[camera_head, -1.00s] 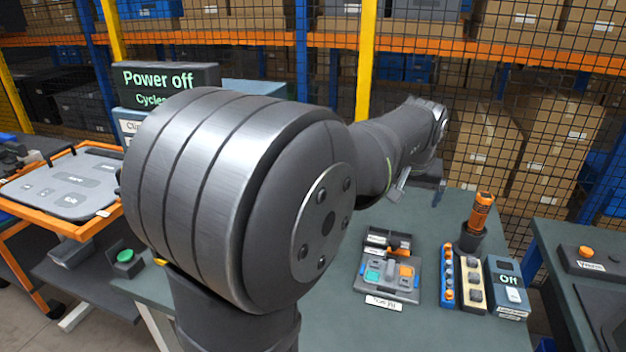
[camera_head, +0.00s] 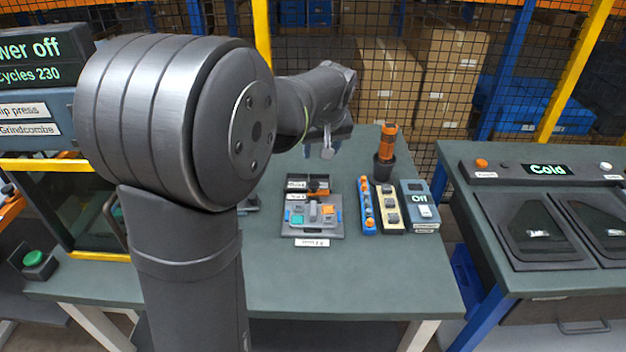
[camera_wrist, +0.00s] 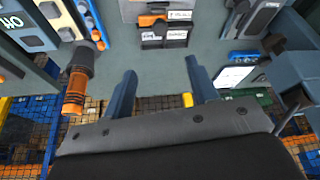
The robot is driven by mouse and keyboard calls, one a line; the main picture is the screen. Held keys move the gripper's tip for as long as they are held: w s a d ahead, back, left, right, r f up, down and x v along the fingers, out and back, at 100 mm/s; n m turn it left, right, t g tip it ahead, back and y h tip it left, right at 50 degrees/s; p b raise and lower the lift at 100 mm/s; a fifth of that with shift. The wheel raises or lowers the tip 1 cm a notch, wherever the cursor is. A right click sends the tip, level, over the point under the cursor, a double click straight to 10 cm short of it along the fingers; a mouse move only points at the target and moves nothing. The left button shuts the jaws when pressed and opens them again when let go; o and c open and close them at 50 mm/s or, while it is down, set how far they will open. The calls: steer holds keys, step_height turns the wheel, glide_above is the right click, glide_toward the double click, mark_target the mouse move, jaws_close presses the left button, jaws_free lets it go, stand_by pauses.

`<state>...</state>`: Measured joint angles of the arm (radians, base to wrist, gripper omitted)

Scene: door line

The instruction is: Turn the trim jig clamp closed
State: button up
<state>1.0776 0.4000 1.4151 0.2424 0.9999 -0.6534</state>
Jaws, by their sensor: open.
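The trim jig (camera_head: 322,224) is a grey plate on the green bench, carrying a teal piece (camera_head: 297,211) and an orange piece (camera_head: 328,210). A small grey clamp part (camera_head: 312,211) stands between them; its exact position is too small to tell. A white label lies at the jig's front edge. My gripper (camera_head: 328,143) is beyond the jig, apart from it, near the bench's back edge. In the wrist view my gripper (camera_wrist: 161,88) is open, with nothing between its fingers. Only an edge of the jig area shows at the top there.
A dark holder with an orange-handled tool (camera_head: 317,187) sits behind the jig. To the right are a blue strip (camera_head: 367,205), a cream switch block (camera_head: 389,210), an "Off" box (camera_head: 420,205) and an orange tool (camera_head: 388,143) upright in a dark cup. Bench front is clear.

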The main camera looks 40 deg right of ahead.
mark_target(314, 184)
steer(key=x, duration=1.6)
steer(key=shift+f, duration=0.15)
steer(key=shift+c, duration=0.3)
steer(key=c, duration=0.9)
